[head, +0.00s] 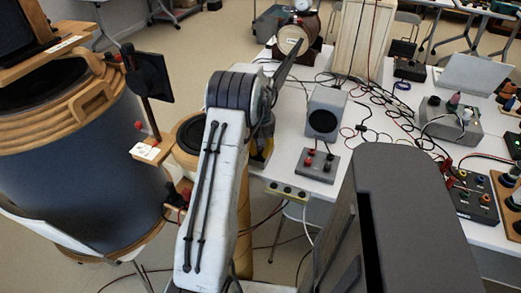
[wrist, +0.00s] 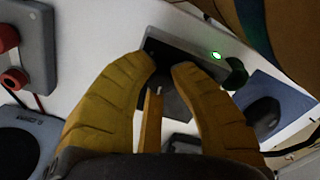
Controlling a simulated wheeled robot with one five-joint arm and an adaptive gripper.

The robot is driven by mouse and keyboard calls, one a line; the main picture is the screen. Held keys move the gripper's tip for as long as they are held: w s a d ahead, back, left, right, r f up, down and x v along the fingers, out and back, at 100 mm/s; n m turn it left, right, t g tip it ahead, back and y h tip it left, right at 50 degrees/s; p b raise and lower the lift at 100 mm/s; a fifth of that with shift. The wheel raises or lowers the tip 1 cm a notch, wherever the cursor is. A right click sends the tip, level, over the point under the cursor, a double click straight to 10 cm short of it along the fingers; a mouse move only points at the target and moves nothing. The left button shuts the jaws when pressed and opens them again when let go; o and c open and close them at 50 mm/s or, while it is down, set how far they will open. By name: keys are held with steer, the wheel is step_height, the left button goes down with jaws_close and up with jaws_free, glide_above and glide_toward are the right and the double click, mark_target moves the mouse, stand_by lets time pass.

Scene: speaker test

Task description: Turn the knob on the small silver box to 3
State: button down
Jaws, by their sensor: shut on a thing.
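In the wrist view, the small silver box (wrist: 190,49) lies just beyond my fingertips, with a dark face and a lit green light. My gripper (wrist: 168,68) has its two yellow fingers closed in on a dark knob (wrist: 172,99) at the box's near side. The fingers cover much of the knob, and I cannot read its pointer or any numbers. In the head view, my gripper (head: 264,138) is at the left end of the white table, partly behind my arm. The box is mostly hidden there.
A large blue drum (head: 80,165) stands at the left.

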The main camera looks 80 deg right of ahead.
mark_target(261, 150)
steer(key=shift+a+f+m, duration=0.2)
steer(key=shift+f+m, duration=0.05)
steer(key=shift+m, duration=0.05)
steer(key=c, duration=1.1)
jaws_free()
steer(key=shift+d+r, duration=0.1)
steer(key=shift+r, duration=0.2)
step_height(261, 150, up, 12)
steer(key=shift+f, duration=0.15)
steer(key=shift+o, duration=0.2)
